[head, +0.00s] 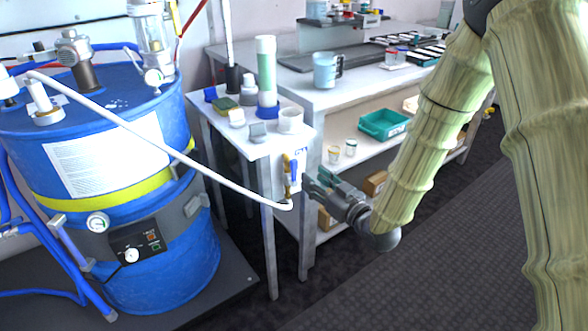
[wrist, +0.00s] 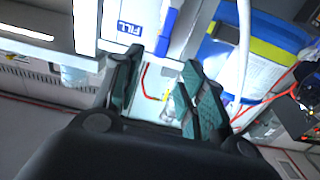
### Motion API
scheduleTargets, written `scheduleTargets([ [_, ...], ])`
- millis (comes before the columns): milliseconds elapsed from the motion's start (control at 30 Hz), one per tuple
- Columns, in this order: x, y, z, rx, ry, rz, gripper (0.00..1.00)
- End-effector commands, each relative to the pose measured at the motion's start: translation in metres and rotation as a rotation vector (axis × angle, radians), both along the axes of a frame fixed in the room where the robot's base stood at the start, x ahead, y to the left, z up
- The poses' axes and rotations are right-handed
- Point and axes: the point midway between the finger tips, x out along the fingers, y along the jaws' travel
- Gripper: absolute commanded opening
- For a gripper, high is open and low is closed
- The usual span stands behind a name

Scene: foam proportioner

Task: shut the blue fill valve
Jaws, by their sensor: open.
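The fill valve (head: 287,176) is on the front of the small white stand, at the end of the white hose. Its brass-coloured body is upright, and a blue handle (head: 294,168) shows beside it. My gripper (head: 314,184) is just right of the valve, fingers pointing at it, with a small apparent gap. In the wrist view the fingers (wrist: 160,62) are spread, with nothing held between them. A blue strip that looks like the handle (wrist: 167,32) lies beyond the fingertips, beside the FILL label (wrist: 130,29). Whether a finger touches it I cannot tell.
The white hose (head: 160,140) runs from the blue drum (head: 180,260) to the valve. The small stand (head: 222,133) carries bottles and blocks. A longer workbench (head: 340,100) with a green tray (head: 384,124) on its shelf stands behind my gripper. The floor at right is clear.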

Motion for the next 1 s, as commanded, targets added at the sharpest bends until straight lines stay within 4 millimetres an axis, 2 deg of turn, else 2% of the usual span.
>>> scheduleTargets([
  [600, 0.07, 0.051, -0.001, -0.001, 0.002, 0.0, 0.41],
  [800, 0.081, 0.06, -0.001, -0.001, 0.003, 0.0, 0.41],
  [1000, 0.084, 0.061, -0.001, 0.0, 0.004, -0.001, 0.41],
])
